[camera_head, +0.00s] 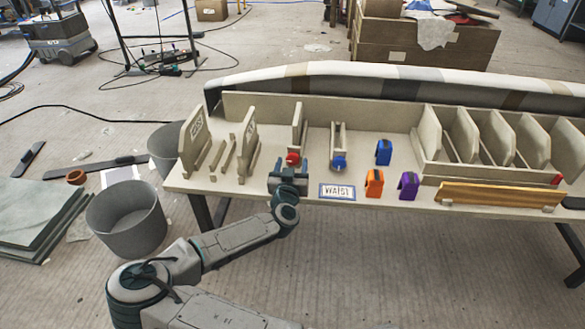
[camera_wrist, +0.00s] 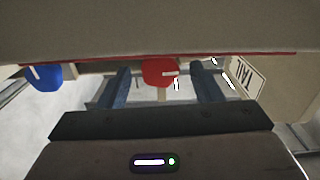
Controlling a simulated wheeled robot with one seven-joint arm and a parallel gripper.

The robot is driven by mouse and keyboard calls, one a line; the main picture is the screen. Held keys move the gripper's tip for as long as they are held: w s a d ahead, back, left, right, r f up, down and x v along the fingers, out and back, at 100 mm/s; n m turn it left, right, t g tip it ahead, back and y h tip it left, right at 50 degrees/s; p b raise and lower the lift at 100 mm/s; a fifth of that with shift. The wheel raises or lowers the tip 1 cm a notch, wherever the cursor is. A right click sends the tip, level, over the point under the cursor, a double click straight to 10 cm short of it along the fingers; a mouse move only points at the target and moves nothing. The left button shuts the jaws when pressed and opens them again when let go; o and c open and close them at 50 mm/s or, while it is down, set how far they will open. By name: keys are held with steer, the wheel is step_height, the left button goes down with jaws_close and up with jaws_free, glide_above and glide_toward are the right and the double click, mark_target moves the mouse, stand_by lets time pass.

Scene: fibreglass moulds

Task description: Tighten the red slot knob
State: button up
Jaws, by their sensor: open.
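The red slot knob (camera_head: 292,158) sits at the front end of a narrow slot between upright panels on the table. In the wrist view the red knob (camera_wrist: 158,72) shows a short white, roughly level mark. My gripper (camera_head: 288,176) is open just in front of it in the head view. In the wrist view the two blue-grey fingers stand apart on either side of the red knob, with gaps showing; contact cannot be seen. A blue knob (camera_head: 339,163) on the neighbouring slot also shows in the wrist view (camera_wrist: 43,76), with a tilted white mark.
Upright panels (camera_head: 195,137) stand left of my gripper. A WAIST sign (camera_head: 337,191), orange clamp (camera_head: 374,183), purple clamp (camera_head: 408,186) and blue clamp (camera_head: 383,152) are to the right. A wooden bar (camera_head: 498,195) lies along the front edge. A grey bin (camera_head: 128,220) stands on the floor.

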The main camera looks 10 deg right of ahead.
steer(key=shift+w+d, duration=0.1)
steer(key=shift+w, duration=0.1)
steer(key=c, duration=1)
steer(key=p, duration=0.4)
steer(key=shift+r+m, duration=0.3)
steer(key=shift+r, duration=0.05)
